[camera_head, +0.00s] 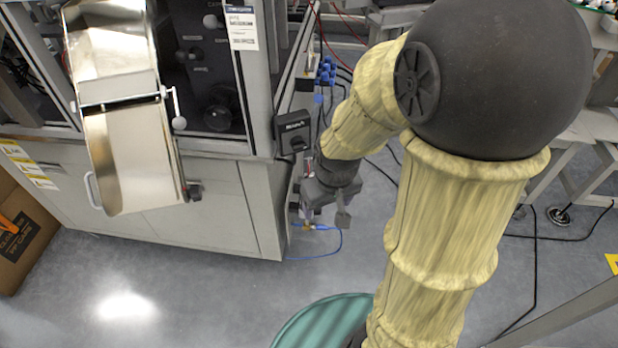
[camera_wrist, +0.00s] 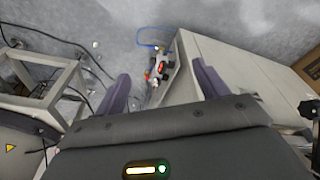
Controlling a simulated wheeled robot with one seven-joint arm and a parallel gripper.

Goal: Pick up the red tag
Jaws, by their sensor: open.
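A small red piece (camera_wrist: 161,67), which looks like the red tag, shows in the wrist view on the fittings at the cabinet's side. It lies in the gap between my fingers as seen from the wrist, beyond their tips. My gripper (camera_wrist: 160,84) is open and empty, with one dark finger on each side of the view. In the head view my gripper (camera_head: 326,207) hangs just right of the machine's corner, near the fittings. There the tag is too small and covered to make out clearly.
The machine cabinet (camera_head: 208,212) stands to the left, with a metal chute (camera_head: 130,150) sticking out in front. A black switch box (camera_head: 292,132) sits on its corner. Blue tubing (camera_head: 338,243) and cables lie on the floor at right. A cardboard box (camera_head: 22,235) stands far left.

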